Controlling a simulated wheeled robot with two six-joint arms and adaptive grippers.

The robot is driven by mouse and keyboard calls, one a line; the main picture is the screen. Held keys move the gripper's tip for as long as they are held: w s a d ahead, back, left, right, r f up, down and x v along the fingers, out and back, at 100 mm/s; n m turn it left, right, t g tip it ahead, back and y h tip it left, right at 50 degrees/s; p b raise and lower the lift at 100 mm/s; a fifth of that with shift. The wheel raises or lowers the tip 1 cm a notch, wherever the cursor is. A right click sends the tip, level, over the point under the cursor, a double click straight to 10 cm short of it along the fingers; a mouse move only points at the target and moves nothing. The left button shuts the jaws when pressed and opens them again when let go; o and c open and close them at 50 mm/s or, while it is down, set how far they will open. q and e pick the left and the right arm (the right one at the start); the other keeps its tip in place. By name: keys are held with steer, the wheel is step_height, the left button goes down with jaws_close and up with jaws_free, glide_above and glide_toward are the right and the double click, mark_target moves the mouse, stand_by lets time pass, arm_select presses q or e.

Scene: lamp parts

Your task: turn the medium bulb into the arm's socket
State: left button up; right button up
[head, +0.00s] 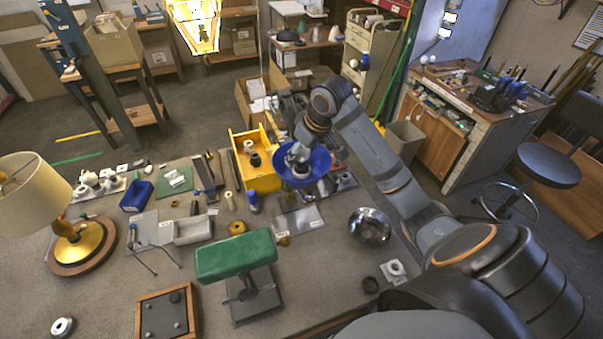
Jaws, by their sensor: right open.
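A blue bowl-shaped lamp shade (318,163) is at the back of the bench, right of the yellow bin. My right gripper (299,166) is at this shade, its fingers over the shade's hollow, and it is open. A small pale shape shows by the fingers, but I cannot tell whether it is the medium bulb or part of the gripper. The arm's socket cannot be made out; the shade and gripper may hide it. Several white bulb-like parts stand on a tray (118,188) at the left. My left gripper is not in view.
A green-shaded lamp (236,256) stands at the front middle, and a cream-shaded lamp (30,195) at the left. A yellow bin (262,178) is beside the blue shade. A shiny metal bowl (370,226) lies at the right. The bench front between the wooden tray (167,314) and cream lamp is mostly clear.

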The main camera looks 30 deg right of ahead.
steer(key=shift+d+n+y, duration=0.1)
steer(key=shift+n+y, duration=0.2)
steer(key=shift+n, duration=0.4)
steer(key=n, duration=0.1)
steer(key=n+y, duration=0.1)
steer(key=n, duration=0.1)
steer(key=n+g, duration=0.1)
steer(key=n, duration=0.1)
steer(key=shift+w+a+y, duration=0.1)
steer(key=shift+a+y, duration=0.15)
steer(key=shift+y, duration=0.15)
steer(key=shift+d+n+g, duration=0.15)
steer(key=shift+n+g, duration=0.15)
steer(key=shift+n, duration=0.6)
steer(key=c, duration=0.9)
steer(key=m+h, duration=0.1)
steer(key=m, duration=0.2)
steer(key=m+t, duration=0.1)
steer(key=m, duration=0.2)
steer(key=shift+f+h, duration=0.1)
steer(key=shift+h, duration=0.3)
steer(key=o, duration=1.1)
steer(key=shift+m, duration=0.3)
